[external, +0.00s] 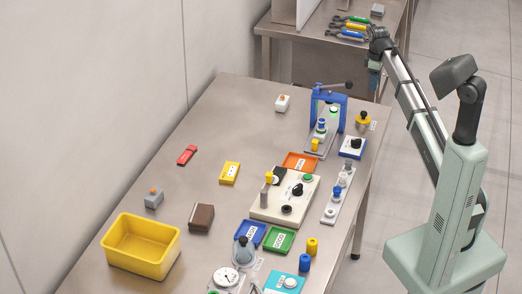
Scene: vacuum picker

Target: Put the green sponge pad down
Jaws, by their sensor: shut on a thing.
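My gripper (374,84) is at the far end of my arm, at the upper right of the external view. It hangs beyond the main table's back right corner, in front of the rear table. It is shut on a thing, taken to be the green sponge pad. The pad itself is too small or hidden to make out between the fingers. No other green sponge pad can be made out on the main table (225,120).
A green tray (279,241), a blue tray (250,235) and an orange tray (300,162) lie around a control box (285,207). A yellow bin (140,243) stands at front left. A blue frame (343,112) stands near my gripper. The table's back left is clear.

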